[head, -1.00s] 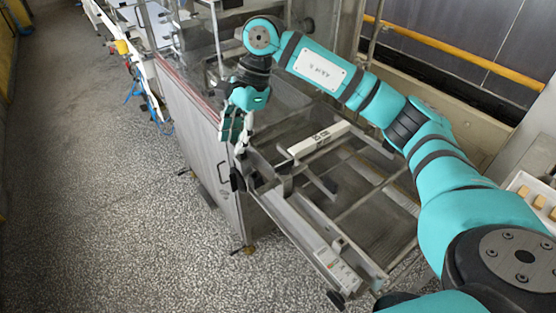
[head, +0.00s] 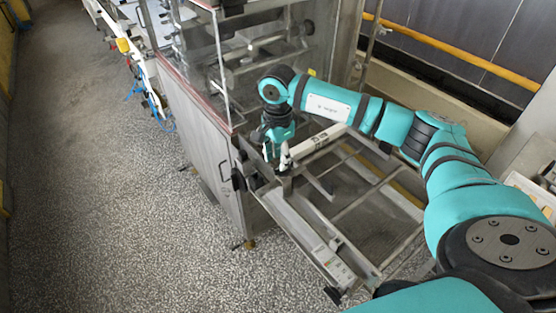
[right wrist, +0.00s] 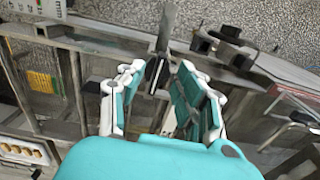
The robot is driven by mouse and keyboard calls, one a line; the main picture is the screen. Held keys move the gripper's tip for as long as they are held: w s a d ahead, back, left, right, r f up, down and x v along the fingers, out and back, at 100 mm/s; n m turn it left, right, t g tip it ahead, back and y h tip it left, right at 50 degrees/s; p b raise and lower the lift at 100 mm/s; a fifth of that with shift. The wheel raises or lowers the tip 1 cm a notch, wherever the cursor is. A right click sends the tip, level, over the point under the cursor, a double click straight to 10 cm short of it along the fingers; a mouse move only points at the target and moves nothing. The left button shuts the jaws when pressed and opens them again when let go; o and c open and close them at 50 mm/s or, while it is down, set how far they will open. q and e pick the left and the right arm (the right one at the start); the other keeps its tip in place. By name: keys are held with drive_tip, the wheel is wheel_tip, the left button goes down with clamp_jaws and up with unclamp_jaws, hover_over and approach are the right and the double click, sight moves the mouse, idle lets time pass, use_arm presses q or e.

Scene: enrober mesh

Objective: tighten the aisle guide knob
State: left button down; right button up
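My right gripper (head: 277,157) points down over the near-left part of the metal mesh frame. In the right wrist view its two teal and white fingers (right wrist: 160,98) are apart, with a clear gap. A dark clamp-like part (head: 285,184) sits just below the fingertips on the aisle-side rail. In the right wrist view a dark part (right wrist: 157,76) shows between and beyond the fingers, by a grey bar (right wrist: 167,28). I cannot tell which part is the guide knob, or whether the fingers touch it. My left gripper is not in view.
A black knob-like part (head: 239,179) sticks out at the aisle-side corner. The clear-panelled machine (head: 205,150) stands behind the frame. A pale bar (head: 318,139) lies across the frame. The speckled aisle floor (head: 90,200) at left is free.

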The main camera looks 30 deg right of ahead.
sight(278, 168)
drive_tip(key=shift+f+p, duration=0.4)
drive_tip(key=shift+f, duration=1.45)
clamp_jaws()
